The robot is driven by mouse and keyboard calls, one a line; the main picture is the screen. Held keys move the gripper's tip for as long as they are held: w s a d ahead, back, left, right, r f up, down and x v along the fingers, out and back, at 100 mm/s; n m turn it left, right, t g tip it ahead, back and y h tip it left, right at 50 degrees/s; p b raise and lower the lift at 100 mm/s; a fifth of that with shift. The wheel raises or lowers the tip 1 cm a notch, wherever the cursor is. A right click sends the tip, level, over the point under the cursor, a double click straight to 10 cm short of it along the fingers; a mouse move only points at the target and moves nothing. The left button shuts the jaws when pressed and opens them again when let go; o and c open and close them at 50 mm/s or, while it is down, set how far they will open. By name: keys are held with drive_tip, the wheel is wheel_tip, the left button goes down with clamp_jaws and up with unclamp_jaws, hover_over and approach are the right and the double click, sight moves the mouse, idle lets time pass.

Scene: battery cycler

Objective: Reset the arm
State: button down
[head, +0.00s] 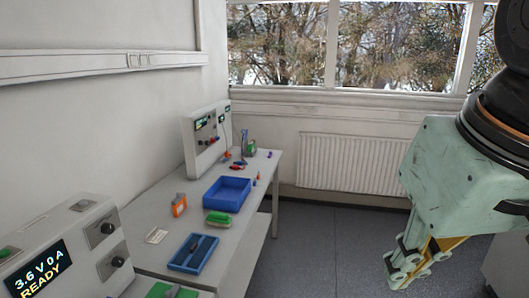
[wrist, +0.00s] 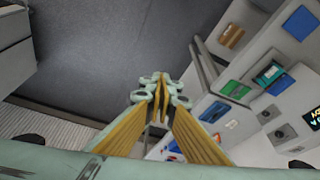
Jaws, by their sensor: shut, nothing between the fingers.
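My gripper (head: 402,277) hangs at the right of the head view, pointing down, over the floor and apart from the bench (head: 150,215). In the wrist view my gripper (wrist: 161,88) shows its fingers meeting at the tips, shut with nothing between them. Part of my arm shows at the upper right of the head view. Nothing touches the fingers in either view.
A blue bin (head: 228,206), a blue tray (head: 194,253), a green item (head: 218,218) and an orange item (head: 180,206) sit on the bench. A cycler reading "3.6 V 0 A READY" (head: 75,250) stands front left. The floor (head: 325,245) between bench and gripper is clear.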

drive_tip(key=s+d+f, duration=0.1)
drive_tip(key=s+f, duration=0.2)
drive_tip(key=s, duration=0.2)
drive_tip(key=shift+s+d+f+m+b, duration=0.3)
drive_tip(key=shift+s+d+b, duration=0.05)
drive_tip(key=shift+s+d, duration=0.05)
drive_tip(key=shift+a, duration=0.1)
idle(1.7)
